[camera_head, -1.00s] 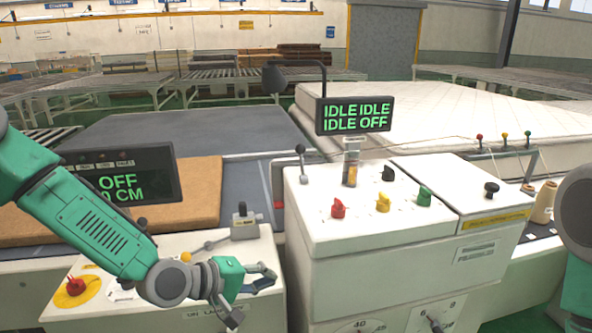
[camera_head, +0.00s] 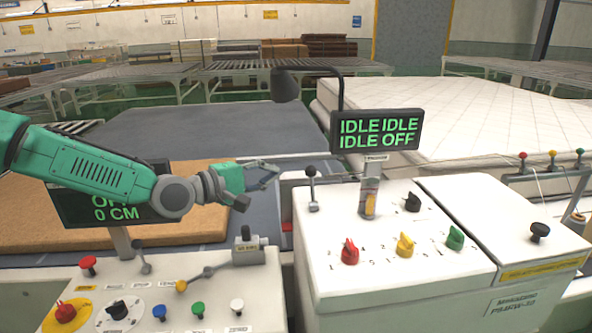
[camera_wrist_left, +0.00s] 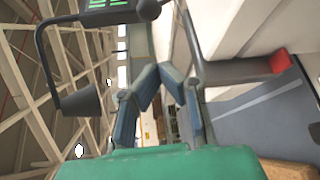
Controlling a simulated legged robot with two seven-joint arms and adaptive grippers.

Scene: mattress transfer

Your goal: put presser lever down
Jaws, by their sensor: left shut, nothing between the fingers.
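A lever with a dark ball knob (camera_head: 311,172) stands upright at the left edge of the white machine top; I take it to be the presser lever. My left gripper (camera_head: 262,182) comes in from the left and is just left of this lever, apart from it in the head view. Its fingers are shut and empty. In the left wrist view the fingers (camera_wrist_left: 165,72) point upward with their tips close together; I cannot clearly pick out the lever there. My right gripper is out of view.
The white machine (camera_head: 400,285) carries red, yellow, green and black knobs and a display (camera_head: 377,130) reading IDLE and OFF. A left console (camera_head: 255,285) has buttons and other levers. A brown foam slab (camera_head: 190,235) and a quilted mattress (camera_head: 450,115) lie behind.

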